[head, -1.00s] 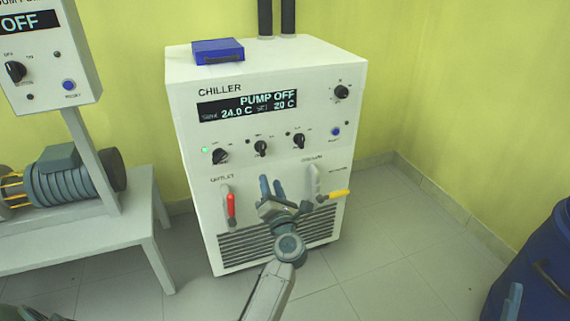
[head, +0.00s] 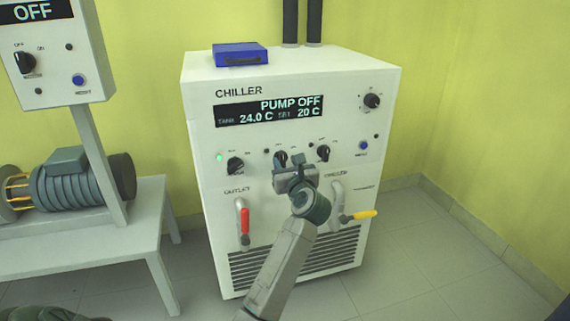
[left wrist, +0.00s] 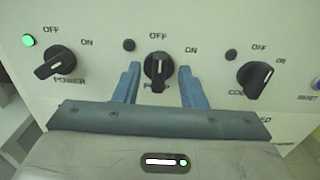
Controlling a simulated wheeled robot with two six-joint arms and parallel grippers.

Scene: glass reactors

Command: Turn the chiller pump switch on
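The white chiller (head: 225,190) stands ahead, its display (head: 262,111) reading PUMP OFF. The black pump knob (head: 281,157) is the middle of three in a row. In the left wrist view the pump knob (left wrist: 157,66) has its white line about upright, and its label is partly covered. My left gripper (head: 288,161) is at the panel, in front of this knob. In the left wrist view its blue fingers (left wrist: 159,72) are apart, one on each side of the knob, with gaps showing. My right gripper is out of view.
The power knob (head: 236,166) with a lit green lamp (head: 219,157) is left of the pump knob, and another knob (head: 323,153) is right. Red (head: 245,221) and yellow (head: 359,215) valve handles sit below. A bench (head: 130,240) stands left.

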